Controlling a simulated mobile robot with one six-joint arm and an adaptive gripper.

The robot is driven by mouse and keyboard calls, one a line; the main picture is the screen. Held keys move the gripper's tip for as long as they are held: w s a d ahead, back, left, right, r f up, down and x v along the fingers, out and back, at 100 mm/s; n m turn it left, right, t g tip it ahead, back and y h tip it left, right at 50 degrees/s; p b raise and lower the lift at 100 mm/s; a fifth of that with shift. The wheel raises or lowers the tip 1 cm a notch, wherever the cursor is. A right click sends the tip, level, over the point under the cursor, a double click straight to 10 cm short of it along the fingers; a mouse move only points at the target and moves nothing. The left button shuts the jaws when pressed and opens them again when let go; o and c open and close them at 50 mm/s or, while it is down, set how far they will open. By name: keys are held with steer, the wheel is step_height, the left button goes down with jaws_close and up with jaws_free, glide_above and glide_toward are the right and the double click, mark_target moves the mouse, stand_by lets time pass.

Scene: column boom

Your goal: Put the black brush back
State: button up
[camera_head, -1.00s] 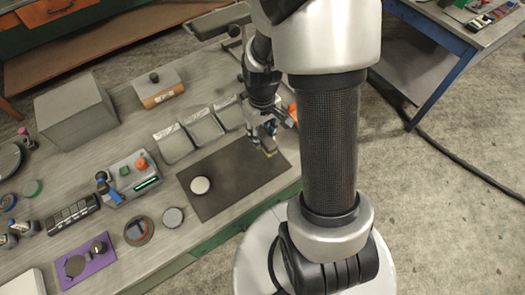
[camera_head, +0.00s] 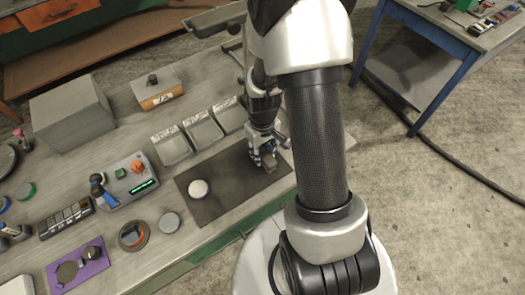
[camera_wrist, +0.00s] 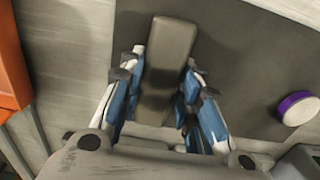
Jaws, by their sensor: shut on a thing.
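My gripper (camera_head: 264,160) is over the right part of the dark mat (camera_head: 225,195) on the workbench. In the wrist view my gripper (camera_wrist: 162,95) has its blue-padded fingers on both sides of a long dark grey-brown block, which I take for the brush (camera_wrist: 168,50). The block runs lengthwise out between the fingers, and its near end is hidden by the gripper. In the head view only a small part of the brush (camera_head: 269,164) shows below the fingers. I cannot tell whether it touches the mat.
A white round disc (camera_head: 198,189) lies on the mat; its purple side shows in the wrist view. Three labelled trays (camera_head: 203,131) stand behind the mat. A control box (camera_head: 128,178) and round items are left. An orange object (camera_wrist: 12,65) is at the wrist view's left.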

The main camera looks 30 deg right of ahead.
steer(key=o, duration=1)
step_height(320, 180, up, 12)
steer(key=p, duration=0.4)
step_height(320, 180, up, 12)
steer(key=t, duration=0.2)
glide_above(262, 152)
steer(key=s+a, duration=0.3)
steer(key=a, duration=0.2)
steer(key=s+a+r+t, duration=0.1)
steer(key=s+r, duration=0.2)
steer(key=s+a+r, duration=0.2)
steer(key=s+r, duration=0.1)
steer(key=s, duration=0.1)
steer(key=s+a+r+t, duration=0.1)
steer(key=s+a+r, duration=0.1)
steer(key=s+r, duration=0.1)
steer(key=shift+s+a+r+t, duration=0.15)
steer(key=shift+s+a+t, duration=0.1)
steer(key=shift+t, duration=0.05)
steer(key=shift+f, duration=0.2)
